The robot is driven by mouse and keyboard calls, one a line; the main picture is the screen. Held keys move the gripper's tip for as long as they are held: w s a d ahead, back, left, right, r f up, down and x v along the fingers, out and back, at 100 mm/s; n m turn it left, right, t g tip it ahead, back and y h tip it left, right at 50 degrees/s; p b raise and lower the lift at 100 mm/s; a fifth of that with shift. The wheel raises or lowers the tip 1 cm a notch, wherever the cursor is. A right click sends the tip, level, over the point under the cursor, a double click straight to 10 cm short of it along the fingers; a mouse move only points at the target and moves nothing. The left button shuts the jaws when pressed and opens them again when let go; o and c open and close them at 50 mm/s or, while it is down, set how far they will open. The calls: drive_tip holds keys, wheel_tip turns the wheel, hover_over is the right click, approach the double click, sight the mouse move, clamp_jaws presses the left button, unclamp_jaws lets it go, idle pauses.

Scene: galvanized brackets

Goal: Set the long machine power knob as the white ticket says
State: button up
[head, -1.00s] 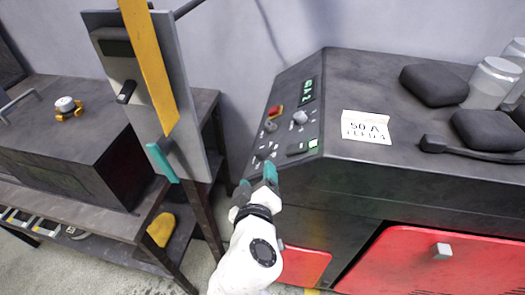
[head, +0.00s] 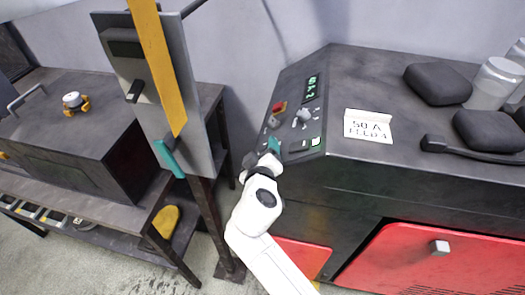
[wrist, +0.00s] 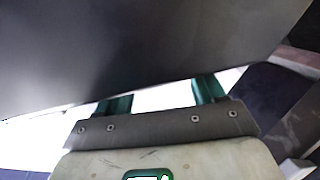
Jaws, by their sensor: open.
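The long machine (head: 440,185) stands at the right, with a sloped control panel (head: 290,135) at its left end. A grey knob (head: 303,115) sits on the panel below a green-lit display (head: 311,87); a smaller dark knob (head: 273,122) is left of it. The white ticket (head: 368,126) lies on the machine top, reading "50 A"; its second line is unclear. My gripper (head: 264,152) is open at the panel's lower left, below the knobs, hiding part of the panel. The wrist view shows its teal fingers (wrist: 161,97) apart, before a dark surface; no knob shows there.
A red switch (head: 279,107) is on the panel. A grey upright plate with a yellow bar (head: 158,80) and teal-tipped handle stands left. Black pads (head: 437,84) and jars (head: 496,82) are on the machine top. A workbench (head: 205,105) is further left.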

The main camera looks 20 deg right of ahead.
drive_tip(key=c, duration=1)
drive_tip(key=shift+c, duration=0.2)
drive_tip(key=shift+f+b, duration=0.15)
drive_tip(key=shift+b, duration=0.25)
drive_tip(key=shift+a+f+h+b, duration=0.1)
drive_tip(key=shift+f+h+b, duration=0.15)
drive_tip(key=shift+b, duration=0.7)
drive_tip(key=h+b, duration=0.1)
drive_tip(key=b, duration=0.1)
drive_tip(key=m+b, duration=0.1)
drive_tip(key=b, duration=0.1)
drive_tip(key=shift+w+a+f+h+b, duration=0.1)
drive_tip(key=shift+a+f+h+b, duration=0.1)
drive_tip(key=shift+h+b, duration=0.15)
drive_tip(key=m+h+b, duration=0.1)
drive_tip(key=h+b, duration=0.1)
drive_tip(key=b, duration=0.2)
drive_tip(key=m+h+b, duration=0.1)
drive_tip(key=h+b, duration=0.1)
drive_tip(key=b, duration=0.3)
drive_tip(key=shift+w+a+f+m+g, duration=0.1)
drive_tip(key=shift+w+a+m+g, duration=0.05)
drive_tip(key=shift+m+g, duration=0.25)
drive_tip(key=shift+r+m+g+h+b, duration=0.25)
drive_tip(key=shift+m+h+b, duration=0.35)
drive_tip(key=shift+b, duration=0.65)
